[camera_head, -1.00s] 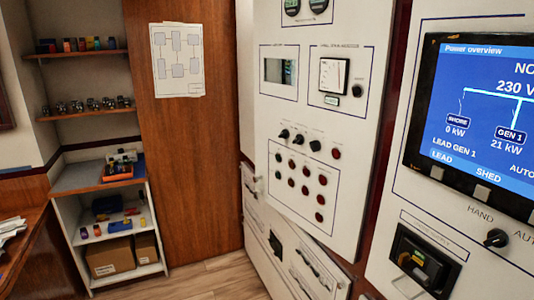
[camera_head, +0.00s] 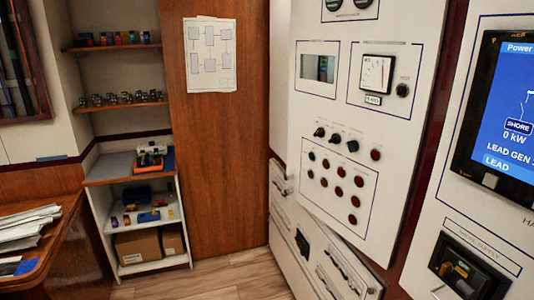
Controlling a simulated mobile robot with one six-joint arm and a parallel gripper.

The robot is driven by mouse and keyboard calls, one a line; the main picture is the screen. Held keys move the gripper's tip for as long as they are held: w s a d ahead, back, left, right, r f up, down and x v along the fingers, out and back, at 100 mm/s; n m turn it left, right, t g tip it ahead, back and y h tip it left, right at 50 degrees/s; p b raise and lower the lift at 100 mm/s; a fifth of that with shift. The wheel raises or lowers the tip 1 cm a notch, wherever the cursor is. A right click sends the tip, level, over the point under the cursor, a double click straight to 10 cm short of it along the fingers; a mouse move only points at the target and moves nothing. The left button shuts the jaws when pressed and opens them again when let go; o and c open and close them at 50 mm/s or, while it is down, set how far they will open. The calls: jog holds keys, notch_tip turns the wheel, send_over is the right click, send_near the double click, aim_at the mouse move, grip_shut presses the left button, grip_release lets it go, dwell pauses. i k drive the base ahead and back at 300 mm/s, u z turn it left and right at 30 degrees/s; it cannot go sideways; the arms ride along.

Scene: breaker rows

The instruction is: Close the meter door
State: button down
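The meter door (camera_head: 388,122) is a tall white panel right of centre. It carries a dial meter (camera_head: 376,74), a small dark display (camera_head: 318,68), black knobs (camera_head: 335,138) and rows of dark red and black buttons (camera_head: 337,184). Its lower edge runs at an angle to the white panels below and stands out from them, so the door looks ajar. A strip of white cabinet shows past its left edge. Its top is cut off by the picture. My gripper is not in view.
Lower white panels (camera_head: 318,258) with dark handles sit under the door. A control panel with a blue screen (camera_head: 510,110) is at right. Shelves (camera_head: 130,175) and a desk (camera_head: 70,235) with papers are at left. Some wood floor (camera_head: 230,275) is clear.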

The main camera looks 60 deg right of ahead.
aim_at(379, 48)
jog(key=u, duration=0.1)
jog(key=i, duration=0.85)
jog(key=z, duration=0.25)
